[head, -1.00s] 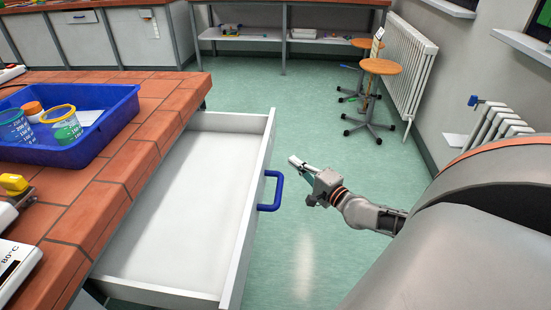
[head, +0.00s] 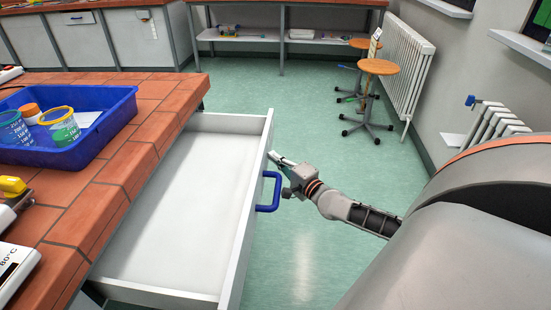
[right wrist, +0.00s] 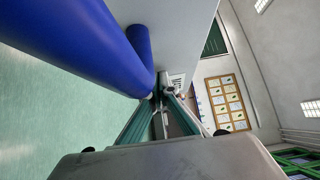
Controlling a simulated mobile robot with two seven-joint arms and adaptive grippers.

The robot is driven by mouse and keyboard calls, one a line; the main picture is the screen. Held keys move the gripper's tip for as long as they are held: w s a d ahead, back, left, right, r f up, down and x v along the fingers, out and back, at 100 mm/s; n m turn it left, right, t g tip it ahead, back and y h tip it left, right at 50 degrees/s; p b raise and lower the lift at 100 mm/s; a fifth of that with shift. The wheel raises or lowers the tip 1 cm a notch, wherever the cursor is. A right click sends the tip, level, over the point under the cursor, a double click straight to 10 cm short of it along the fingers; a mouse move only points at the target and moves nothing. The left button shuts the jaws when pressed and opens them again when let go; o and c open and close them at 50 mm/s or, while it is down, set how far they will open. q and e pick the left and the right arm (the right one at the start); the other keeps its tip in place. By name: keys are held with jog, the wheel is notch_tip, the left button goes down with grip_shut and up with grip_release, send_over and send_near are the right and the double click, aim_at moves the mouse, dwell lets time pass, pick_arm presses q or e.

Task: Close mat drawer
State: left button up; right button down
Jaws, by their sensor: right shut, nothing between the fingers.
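The drawer (head: 185,215) is pulled out from under the tiled bench and is open, with an empty white interior in the part I can see. Its front panel carries a blue handle (head: 270,192). My right gripper (head: 274,158) is shut and empty, with its fingertips at the outer face of the front panel, just beyond the handle. In the right wrist view the blue handle (right wrist: 85,40) is large and close beside the shut fingers (right wrist: 162,98). I cannot tell whether the fingertips touch the panel. My left gripper is not in view.
The tiled bench (head: 105,190) bears a blue tray (head: 105,133) with beakers, beside the drawer. Stools (head: 378,68) and a radiator (head: 403,65) stand farther back on the right. The green floor around my right gripper is clear.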

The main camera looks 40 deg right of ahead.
jog(key=shift+w+a+r, duration=0.15)
jog(key=shift+w+a, duration=0.05)
jog(key=shift+w, duration=0.05)
jog(key=w+a, duration=0.1)
jog(key=w+a+p, duration=0.1)
jog(key=w+a, duration=0.1)
jog(key=shift+w+r, duration=0.3)
jog(key=shift+w, duration=0.05)
jog(key=w+a, duration=0.6)
jog(key=w, duration=0.1)
jog(key=w+a+f, duration=0.1)
jog(key=w+a, duration=0.2)
jog(key=shift+w+a+p, duration=0.2)
jog(key=shift+w+p, duration=0.05)
jog(key=shift+p, duration=0.1)
jog(key=w+a+b, duration=0.1)
jog(key=w+a, duration=0.2)
jog(key=w+a+b, duration=0.1)
jog(key=w+a, duration=0.2)
jog(key=w, duration=0.1)
jog(key=shift+w+a+f, duration=0.1)
jog(key=shift+w, duration=0.05)
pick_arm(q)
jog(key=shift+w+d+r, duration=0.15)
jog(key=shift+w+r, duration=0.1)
pick_arm(e)
jog(key=shift+r, duration=0.2)
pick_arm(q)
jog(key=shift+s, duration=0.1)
